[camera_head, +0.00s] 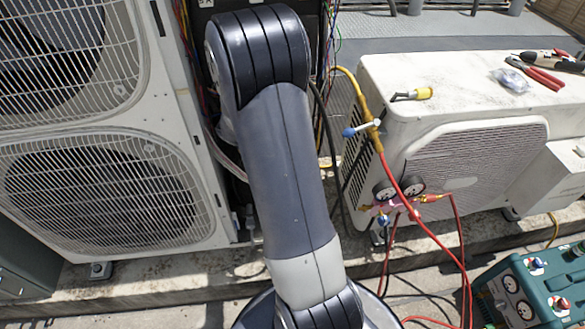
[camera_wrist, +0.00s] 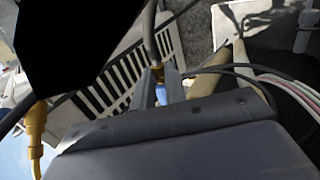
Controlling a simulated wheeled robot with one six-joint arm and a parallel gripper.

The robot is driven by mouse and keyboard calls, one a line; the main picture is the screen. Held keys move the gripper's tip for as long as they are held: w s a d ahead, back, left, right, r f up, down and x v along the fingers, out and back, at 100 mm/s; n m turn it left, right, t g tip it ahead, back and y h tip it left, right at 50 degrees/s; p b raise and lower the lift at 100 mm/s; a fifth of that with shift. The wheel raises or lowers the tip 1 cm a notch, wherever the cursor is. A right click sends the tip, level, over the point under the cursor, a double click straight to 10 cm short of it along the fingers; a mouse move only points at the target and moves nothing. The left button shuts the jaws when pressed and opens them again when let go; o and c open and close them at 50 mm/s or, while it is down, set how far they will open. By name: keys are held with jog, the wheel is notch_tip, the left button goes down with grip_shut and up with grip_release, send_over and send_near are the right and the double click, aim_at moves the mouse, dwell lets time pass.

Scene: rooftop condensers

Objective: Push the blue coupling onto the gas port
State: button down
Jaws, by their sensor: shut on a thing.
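My gripper (camera_wrist: 160,92) shows in the wrist view, its two grey fingers shut on the blue coupling (camera_wrist: 161,95). Only a small blue part of the coupling shows between them. A dark hose (camera_wrist: 149,40) runs up from just above the fingers. A brass-coloured part (camera_wrist: 170,72) shows beside the fingertips; I cannot tell whether it belongs to the coupling or to the gas port. Whether the coupling touches the port is hidden. In the head view my own arm covers the gripper and the coupling.
A white condenser (camera_head: 450,115) stands right, with pliers (camera_head: 540,75) on top. A gauge manifold (camera_head: 395,195) and red hose (camera_head: 435,240) hang before it. A large condenser (camera_head: 100,185) stands left, a green machine (camera_head: 535,290) lower right. A tan pipe (camera_wrist: 207,78) runs close beside the fingers.

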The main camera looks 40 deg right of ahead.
jog(key=shift+w+d, duration=0.5)
jog(key=shift+w, duration=0.35)
dwell(1.2)
jog(key=c, duration=1.4)
grip_release()
jog(key=shift+o, duration=0.2)
jog(key=s+a+b, duration=0.1)
jog(key=s+a, duration=0.3)
jog(key=s, duration=0.2)
jog(key=shift+s, duration=0.2)
